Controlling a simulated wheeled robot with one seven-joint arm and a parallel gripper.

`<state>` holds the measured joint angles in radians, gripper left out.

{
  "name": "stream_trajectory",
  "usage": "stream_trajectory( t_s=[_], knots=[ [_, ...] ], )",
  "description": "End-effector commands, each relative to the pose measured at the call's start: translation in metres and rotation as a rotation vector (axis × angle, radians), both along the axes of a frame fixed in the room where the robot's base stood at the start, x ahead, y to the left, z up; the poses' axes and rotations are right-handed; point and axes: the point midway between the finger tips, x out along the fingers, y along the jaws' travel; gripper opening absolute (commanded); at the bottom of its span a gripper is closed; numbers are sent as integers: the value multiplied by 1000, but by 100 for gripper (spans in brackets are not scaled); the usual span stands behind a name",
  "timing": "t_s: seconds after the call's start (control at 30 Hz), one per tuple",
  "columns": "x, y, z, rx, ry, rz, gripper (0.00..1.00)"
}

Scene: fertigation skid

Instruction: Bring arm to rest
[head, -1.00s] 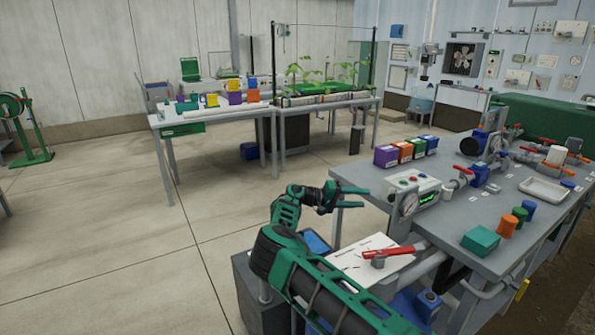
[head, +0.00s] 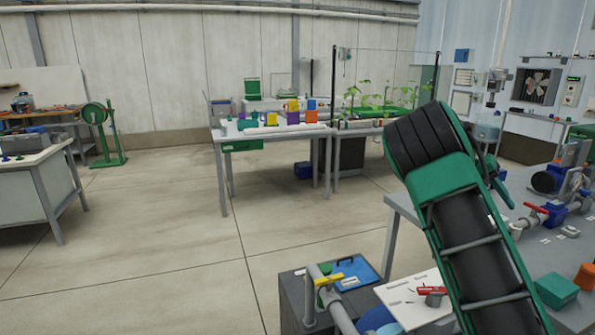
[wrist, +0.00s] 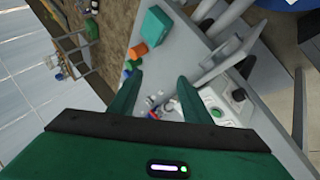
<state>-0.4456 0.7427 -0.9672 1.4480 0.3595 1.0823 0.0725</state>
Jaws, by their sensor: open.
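My arm (head: 470,235) rises large and close at the right of the head view, green and black. It covers part of the grey bench. My gripper (wrist: 159,78) shows in the wrist view with its two green fingers apart and nothing between them. In the head view only a small part of its green fingers shows behind the arm. The fingers appear clear of the bench items, which look farther off.
The grey bench (head: 402,207) stands at right, with a teal box (head: 556,290) and red-handled valves (head: 536,209). A white sheet (head: 400,296) with a red-handled tool (head: 432,291) lies low beside my arm. The floor (head: 170,230) at left is clear.

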Motion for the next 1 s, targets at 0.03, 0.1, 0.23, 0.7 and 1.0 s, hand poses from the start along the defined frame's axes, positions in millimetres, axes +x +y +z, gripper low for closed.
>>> stream_trajectory(
  t_s=[0.03,0.1,0.23,0.7,1.0],
  knots=[
    [-21,-8,-3,53,-2,-21,44],
    [-46,-15,-8,119,-2,-42,44],
    [-92,-21,-16,238,-6,-70,44],
    [-241,26,-30,587,-48,-49,44],
    [-328,84,-31,719,-85,36,44]
  ],
)
